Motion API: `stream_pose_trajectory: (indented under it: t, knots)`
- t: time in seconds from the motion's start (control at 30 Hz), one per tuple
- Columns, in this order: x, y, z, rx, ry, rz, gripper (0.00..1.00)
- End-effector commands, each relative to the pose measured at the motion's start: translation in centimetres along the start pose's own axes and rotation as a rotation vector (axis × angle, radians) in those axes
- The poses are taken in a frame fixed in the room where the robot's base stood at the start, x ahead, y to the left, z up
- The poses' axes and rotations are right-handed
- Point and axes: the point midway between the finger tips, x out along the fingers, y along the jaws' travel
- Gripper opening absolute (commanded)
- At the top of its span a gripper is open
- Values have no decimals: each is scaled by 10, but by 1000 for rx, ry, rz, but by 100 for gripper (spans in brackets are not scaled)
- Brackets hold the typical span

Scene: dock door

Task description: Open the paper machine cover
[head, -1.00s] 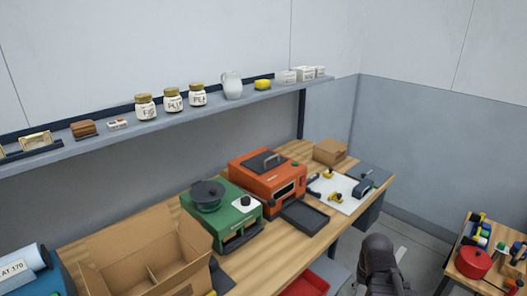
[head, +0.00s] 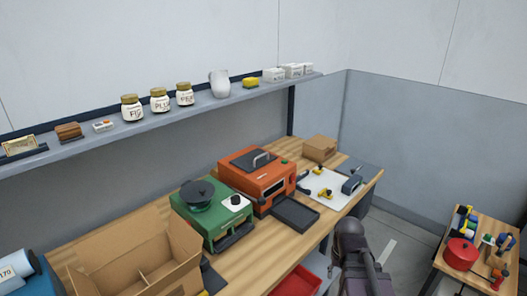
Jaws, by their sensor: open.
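An orange machine (head: 248,190) stands on the wooden bench, with a dark cover (head: 250,160) lying flat on its top. A dark tray (head: 296,213) sticks out at the machine's front. A green machine (head: 212,228) with a round dark lid (head: 198,194) and a white knob stands to its left. No label says which one is the paper machine. My dark arm shows at the bottom, in front of the bench; my gripper is not visible.
An open cardboard box (head: 138,262) and a blue machine (head: 20,275) stand at the left. A white mat (head: 330,195) with small tools and a closed carton (head: 319,148) lie to the right. A shelf (head: 200,110) runs above. A side table (head: 440,290) holds a red pot.

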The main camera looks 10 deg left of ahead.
Motion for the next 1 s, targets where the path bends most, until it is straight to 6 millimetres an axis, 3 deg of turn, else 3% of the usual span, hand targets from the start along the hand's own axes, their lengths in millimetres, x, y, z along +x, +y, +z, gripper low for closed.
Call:
stream_pose_trajectory:
  t: [0.57, 1.0]
  knots:
    - [-112, -67, -135, 194, 38, -46, 48]
    - [-198, -134, -239, 372, 58, -96, 48]
